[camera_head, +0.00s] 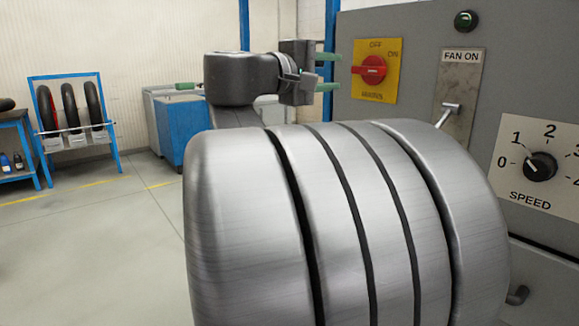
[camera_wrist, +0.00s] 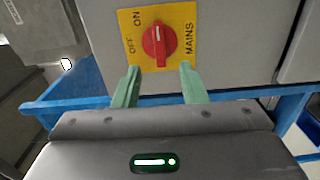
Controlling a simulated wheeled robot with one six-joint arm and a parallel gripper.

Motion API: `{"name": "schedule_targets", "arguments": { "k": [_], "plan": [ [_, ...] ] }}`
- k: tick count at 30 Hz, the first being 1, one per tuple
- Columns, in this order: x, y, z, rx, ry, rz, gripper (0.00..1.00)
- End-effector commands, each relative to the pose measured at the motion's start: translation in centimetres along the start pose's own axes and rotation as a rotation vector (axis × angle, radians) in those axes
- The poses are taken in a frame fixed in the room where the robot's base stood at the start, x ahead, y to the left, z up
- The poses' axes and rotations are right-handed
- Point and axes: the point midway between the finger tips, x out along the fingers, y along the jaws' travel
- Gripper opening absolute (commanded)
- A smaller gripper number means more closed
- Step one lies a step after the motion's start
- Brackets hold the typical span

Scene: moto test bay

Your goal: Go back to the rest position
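My gripper (camera_head: 330,72) is at the end of my arm, left of the panel in the head view. Its two green fingers are spread apart with nothing between them. They point at the red mains knob (camera_head: 370,69) on its yellow plate (camera_head: 390,88). In the wrist view the knob (camera_wrist: 159,43) sits beyond and between the fingertips (camera_wrist: 159,69). The fingers look apart from the knob, though the exact gap is hard to judge. My arm hides part of the panel's lower left.
The grey panel (camera_head: 415,30) fills the right side. It carries a green lamp (camera_head: 465,20), a fan lever (camera_head: 447,115) and a speed dial (camera_head: 540,166) near 0. A blue cabinet (camera_head: 182,128) and a tyre rack (camera_head: 75,137) stand behind. The floor at left is clear.

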Motion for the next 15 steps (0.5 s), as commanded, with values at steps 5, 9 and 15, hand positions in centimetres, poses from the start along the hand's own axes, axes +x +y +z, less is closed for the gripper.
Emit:
{"name": "schedule_targets", "arguments": {
  "k": [5, 9, 15],
  "plan": [
    [2.7, -0.1, 0.1, -0.001, -0.004, 0.000, 0.38],
    [4.9, -0.1, 0.1, -0.001, -0.004, 0.000, 0.38],
    [8.3, -0.1, 0.1, 0.000, -0.004, 0.000, 0.38]
  ]
}}
